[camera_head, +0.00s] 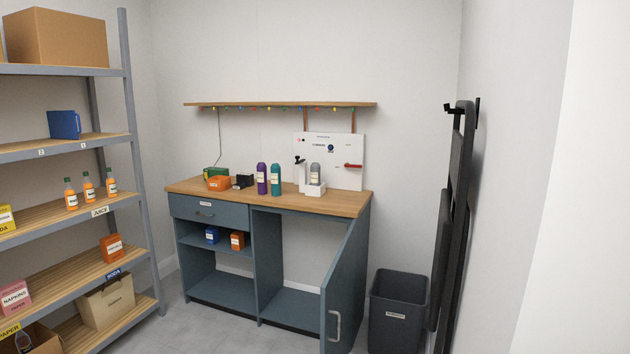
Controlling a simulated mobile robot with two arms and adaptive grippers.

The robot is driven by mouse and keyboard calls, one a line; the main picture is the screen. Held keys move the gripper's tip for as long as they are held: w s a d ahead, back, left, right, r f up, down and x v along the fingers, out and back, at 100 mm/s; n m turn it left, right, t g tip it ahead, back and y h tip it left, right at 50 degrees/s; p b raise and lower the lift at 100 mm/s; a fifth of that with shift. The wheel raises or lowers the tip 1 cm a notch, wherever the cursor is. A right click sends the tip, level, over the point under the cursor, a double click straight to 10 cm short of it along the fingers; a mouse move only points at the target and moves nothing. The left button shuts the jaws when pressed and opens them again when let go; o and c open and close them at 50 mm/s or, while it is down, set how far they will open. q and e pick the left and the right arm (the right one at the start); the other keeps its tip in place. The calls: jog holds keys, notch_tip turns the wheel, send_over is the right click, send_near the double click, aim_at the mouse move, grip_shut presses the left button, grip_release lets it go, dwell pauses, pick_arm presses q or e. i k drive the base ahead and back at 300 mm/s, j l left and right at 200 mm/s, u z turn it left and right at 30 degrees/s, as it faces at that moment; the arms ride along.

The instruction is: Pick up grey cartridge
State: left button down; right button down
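A grey cartridge (315,172) stands upright in a white holder (314,189) on the wooden counter (335,203) of the blue cabinet. Its lower end is hidden in the holder. A purple cartridge (261,180) and a teal cartridge (275,180) stand upright on the counter to its left. A white panel (345,155) with a red lever stands behind the holder. Neither of my grippers shows in the head view.
The cabinet's right door (345,285) is open and juts forward. A dark bin (397,310) stands to its right. Stocked shelves (60,210) fill the left side. An orange container (220,183) sits at the counter's left. A shelf (280,104) hangs above.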

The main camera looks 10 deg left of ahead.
aim_at(315, 167)
jog(key=i+j+u, duration=0.4)
jog(key=i, duration=0.45)
jog(key=i+u, duration=0.35)
jog(key=i, duration=0.5)
